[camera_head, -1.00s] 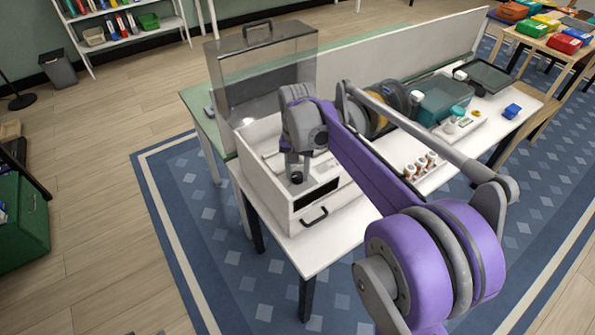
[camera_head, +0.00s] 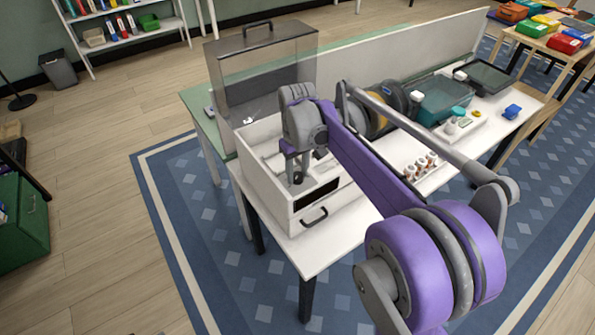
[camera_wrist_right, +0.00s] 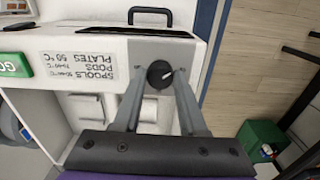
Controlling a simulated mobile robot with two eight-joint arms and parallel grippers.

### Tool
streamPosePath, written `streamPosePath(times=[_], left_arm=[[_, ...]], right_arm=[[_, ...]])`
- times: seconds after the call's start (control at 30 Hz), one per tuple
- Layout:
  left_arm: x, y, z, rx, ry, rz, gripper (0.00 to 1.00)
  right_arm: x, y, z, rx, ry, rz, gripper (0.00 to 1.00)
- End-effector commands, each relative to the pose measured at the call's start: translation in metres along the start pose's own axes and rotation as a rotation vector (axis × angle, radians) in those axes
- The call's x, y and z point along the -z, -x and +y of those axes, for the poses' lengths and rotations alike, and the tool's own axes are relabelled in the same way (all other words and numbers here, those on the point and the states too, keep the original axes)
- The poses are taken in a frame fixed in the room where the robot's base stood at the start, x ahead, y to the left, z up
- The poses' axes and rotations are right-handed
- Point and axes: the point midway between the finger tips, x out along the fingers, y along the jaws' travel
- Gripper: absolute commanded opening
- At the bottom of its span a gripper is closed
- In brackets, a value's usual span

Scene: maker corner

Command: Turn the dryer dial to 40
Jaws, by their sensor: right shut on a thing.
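The dryer (camera_head: 262,187) is a white box on the table with its clear lid raised. Its round black dial (camera_wrist_right: 160,74) sits on a grey panel in the right wrist view, with a white pointer mark towards the picture's right. My right gripper (camera_wrist_right: 160,80) is shut on the dial, one finger on each side. In the head view this gripper (camera_head: 297,178) reaches down to the dryer's front panel and partly hides the dial. A printed label (camera_wrist_right: 92,65) beside the dial lists spools, pods and plates with temperatures. My left gripper is not in view.
Small orange-and-white items (camera_head: 420,165), a teal box (camera_head: 445,98) and a blue object (camera_head: 512,111) stand further along the table.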

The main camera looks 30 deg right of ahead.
Motion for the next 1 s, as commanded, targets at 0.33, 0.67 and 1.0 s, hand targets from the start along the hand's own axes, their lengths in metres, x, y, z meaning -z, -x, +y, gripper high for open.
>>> streamPosePath(times=[0.33,0.67,1.0], left_arm=[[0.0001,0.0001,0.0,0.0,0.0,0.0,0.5],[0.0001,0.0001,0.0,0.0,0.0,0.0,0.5],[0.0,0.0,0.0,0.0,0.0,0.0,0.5]], right_arm=[[0.0004,0.0006,0.0003,-0.001,0.047,0.001,0.0],[0.0004,0.0006,0.0003,-0.001,0.047,0.001,0.47],[0.0001,0.0002,0.0001,0.0,0.046,0.0,0.71]])
